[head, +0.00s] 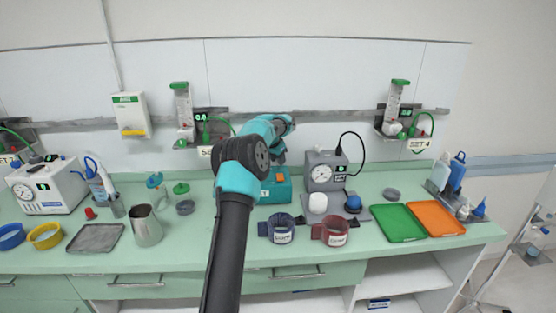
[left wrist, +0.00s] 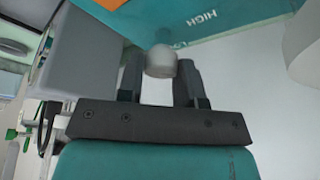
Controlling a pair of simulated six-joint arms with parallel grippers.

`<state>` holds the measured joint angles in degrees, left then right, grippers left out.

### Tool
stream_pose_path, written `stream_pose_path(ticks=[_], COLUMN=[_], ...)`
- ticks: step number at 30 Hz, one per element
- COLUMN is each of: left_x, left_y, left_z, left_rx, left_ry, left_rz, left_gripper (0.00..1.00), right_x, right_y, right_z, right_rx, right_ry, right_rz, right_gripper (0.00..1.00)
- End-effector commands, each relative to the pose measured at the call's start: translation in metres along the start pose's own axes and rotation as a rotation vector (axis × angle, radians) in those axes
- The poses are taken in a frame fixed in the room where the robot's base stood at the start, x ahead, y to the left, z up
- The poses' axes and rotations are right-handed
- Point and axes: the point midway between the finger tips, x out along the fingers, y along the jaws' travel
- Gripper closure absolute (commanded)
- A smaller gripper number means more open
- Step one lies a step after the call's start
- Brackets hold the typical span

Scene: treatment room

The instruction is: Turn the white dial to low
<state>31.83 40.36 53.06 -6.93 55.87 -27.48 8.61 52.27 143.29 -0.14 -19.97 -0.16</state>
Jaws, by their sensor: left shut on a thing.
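The teal box (head: 281,190) stands on the counter, partly hidden behind my left arm in the head view. In the left wrist view the teal panel (left wrist: 225,22) carries the word HIGH, seen upside down, and another word partly hidden by the dial. The white dial (left wrist: 161,60) sits between the two dark fingers of my left gripper (left wrist: 160,78), which is shut on it. The dial is hidden in the head view. I cannot tell which mark the dial points to. My right gripper is not in view.
A grey device with a round gauge (head: 325,172) stands close to the right of the teal box. Blue (head: 277,229) and red (head: 331,230) cuffs lie in front. A metal jug (head: 146,226) stands left of my arm; green (head: 398,222) and orange (head: 435,219) trays lie right.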

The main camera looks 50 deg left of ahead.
Motion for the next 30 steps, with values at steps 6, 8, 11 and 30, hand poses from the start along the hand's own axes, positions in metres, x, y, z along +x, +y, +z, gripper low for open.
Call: stream_pose_path(ticks=[6, 8, 11, 30], left_x=[0.0004, 0.0005, 0.0007, 0.0004], left_y=[-0.0005, -0.0004, -0.0004, -0.0004], left_z=[0.0002, 0.0003, 0.0004, 0.0004], left_rx=[0.08, 0.093, 0.103, 0.106], left_ry=[-0.001, -0.001, -0.002, -0.002], left_rz=[0.034, 0.039, 0.044, 0.044], left_gripper=[0.9, 0.9, 0.9, 0.43], right_x=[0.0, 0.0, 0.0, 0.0], right_y=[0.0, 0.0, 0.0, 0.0], right_z=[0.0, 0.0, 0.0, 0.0], right_rx=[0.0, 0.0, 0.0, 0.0], right_ry=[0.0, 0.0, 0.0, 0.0], right_rz=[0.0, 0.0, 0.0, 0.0], right_gripper=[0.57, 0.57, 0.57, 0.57])
